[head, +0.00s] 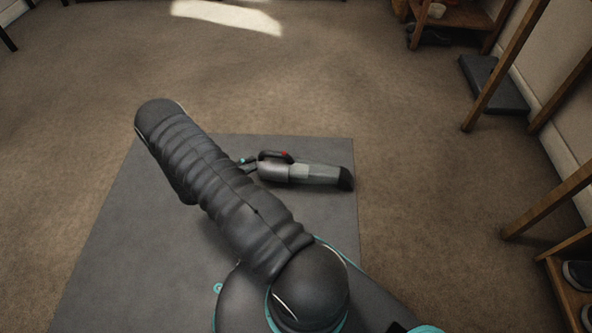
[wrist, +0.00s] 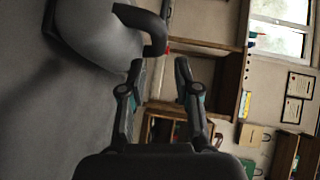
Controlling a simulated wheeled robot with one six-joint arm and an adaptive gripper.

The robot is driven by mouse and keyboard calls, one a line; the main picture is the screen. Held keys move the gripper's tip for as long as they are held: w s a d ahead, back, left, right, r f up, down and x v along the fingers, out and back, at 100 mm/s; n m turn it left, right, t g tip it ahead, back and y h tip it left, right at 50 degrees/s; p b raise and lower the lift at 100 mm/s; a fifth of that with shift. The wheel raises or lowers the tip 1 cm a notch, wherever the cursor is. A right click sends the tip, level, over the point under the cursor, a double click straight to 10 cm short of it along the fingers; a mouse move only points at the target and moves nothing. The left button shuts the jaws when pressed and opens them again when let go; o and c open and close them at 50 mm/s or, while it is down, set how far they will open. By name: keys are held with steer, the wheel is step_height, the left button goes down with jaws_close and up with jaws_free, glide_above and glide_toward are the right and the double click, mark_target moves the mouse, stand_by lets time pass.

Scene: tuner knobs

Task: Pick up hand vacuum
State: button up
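The hand vacuum (head: 315,174) lies on its side on a grey mat (head: 110,255) in the head view, a grey body with a dark nozzle end at right and a black handle with a red spot. In the wrist view the vacuum (wrist: 98,30) fills the upper left, its black handle (wrist: 155,32) curving down just beyond the fingertips. My gripper (wrist: 160,66) is open, with a clear gap between its two fingers and nothing held. In the head view my arm hides most of the gripper; only a small part shows at the vacuum's left end. Contact cannot be told.
Brown carpet surrounds the mat and is mostly clear. Wooden shelving (head: 462,17) stands at the back right, with a dark flat box (head: 494,84) beside the wall. A low wooden rack (head: 566,262) holding shoes is at the right edge.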

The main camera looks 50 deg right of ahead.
mark_target(269, 155)
steer(key=x, duration=0.9)
steer(key=shift+c, duration=0.3)
jaws_close()
steer(key=shift+w, duration=0.1)
